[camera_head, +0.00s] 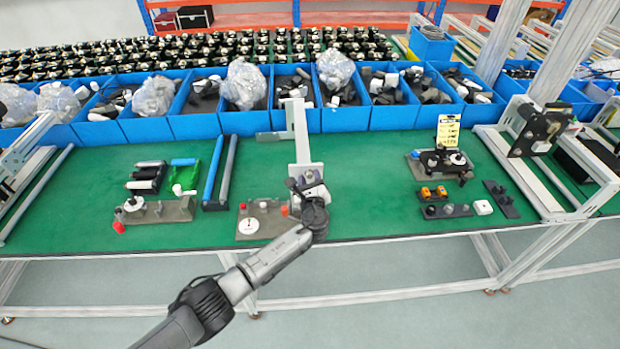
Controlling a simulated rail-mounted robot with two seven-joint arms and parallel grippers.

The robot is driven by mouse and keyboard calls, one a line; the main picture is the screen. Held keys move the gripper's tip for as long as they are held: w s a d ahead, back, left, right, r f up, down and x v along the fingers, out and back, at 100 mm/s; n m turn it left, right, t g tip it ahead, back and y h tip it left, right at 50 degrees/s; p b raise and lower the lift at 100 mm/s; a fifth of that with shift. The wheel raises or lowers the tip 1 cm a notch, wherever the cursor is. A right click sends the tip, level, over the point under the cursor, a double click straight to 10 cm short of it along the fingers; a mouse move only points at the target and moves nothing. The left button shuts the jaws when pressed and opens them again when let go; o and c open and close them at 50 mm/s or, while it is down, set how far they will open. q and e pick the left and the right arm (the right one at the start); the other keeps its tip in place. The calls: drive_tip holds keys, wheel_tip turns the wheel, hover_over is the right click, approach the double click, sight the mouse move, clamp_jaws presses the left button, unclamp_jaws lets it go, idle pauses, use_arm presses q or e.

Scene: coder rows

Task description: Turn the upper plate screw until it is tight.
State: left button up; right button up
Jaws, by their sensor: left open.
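My left gripper (303,233) reaches in from the lower left. Its jaws are open at the front of the middle work fixture, right by a round black part (314,216). Whether the fingertips touch that part I cannot tell. Behind it a silver and dark mechanism (308,190) sits below an upright metal post (301,135). The fixture's grey base plate (268,225) extends to the left and carries a white disc (248,226) and small red parts. The upper plate screw is too small or hidden to make out. My right gripper is not in view.
Blue bins (235,122) of parts line the back of the green table (370,190). A black device (440,162) and small trays stand at the right. Green surface right of the middle fixture is clear.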

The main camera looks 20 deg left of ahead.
use_arm(q)
clamp_jaws()
drive_tip(key=shift+r+m+p, duration=0.15)
drive_tip(key=shift+m+p, duration=0.15)
drive_tip(key=shift+p, duration=0.2)
drive_tip(key=m+p, duration=0.3)
drive_tip(key=shift+r, duration=0.1)
drive_tip(key=shift+c, duration=1.3)
unclamp_jaws()
drive_tip(key=shift+f+m, duration=0.35)
drive_tip(key=shift+m, duration=0.05)
drive_tip(key=shift+o, duration=1.3)
drive_tip(key=shift+r, duration=0.1)
